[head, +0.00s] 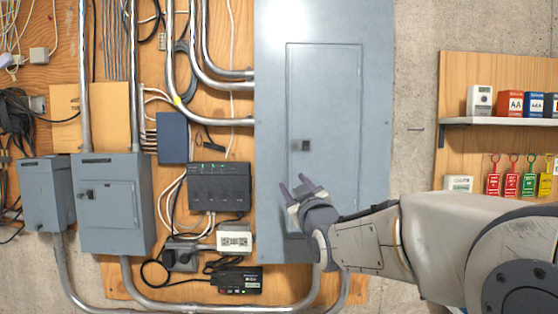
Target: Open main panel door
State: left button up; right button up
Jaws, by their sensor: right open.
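The main panel (270,60) is a tall grey metal box on the wall in the middle of the head view. Its door (325,90) is a narrow grey rectangle set in the front and looks shut. A small dark latch (300,146) sits near the door's left edge, about mid-height. My right gripper (295,190) is in front of the lower part of the door, below the latch. Its two fingers are apart, with nothing seen between them. My right arm comes in from the right and hides the panel's lower right part. My left gripper is not in view.
Two smaller grey boxes (112,236) hang at the left, with conduits above and below. A black router (220,183) and cables are left of the panel. At right, a shelf (500,121) holds small boxes above several coloured tags (511,182).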

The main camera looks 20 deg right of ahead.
jog(key=t+h, duration=0.1)
jog(key=t, duration=0.1)
send_near(296, 147)
jog(key=p+x, duration=0.5)
jog(key=x, duration=0.2)
jog(key=shift+w+r+p, duration=0.15)
jog(key=shift+r+p, duration=0.1)
jog(key=shift+p, duration=0.1)
jog(key=shift+w, duration=0.55)
grip_shut()
dwell(0.4)
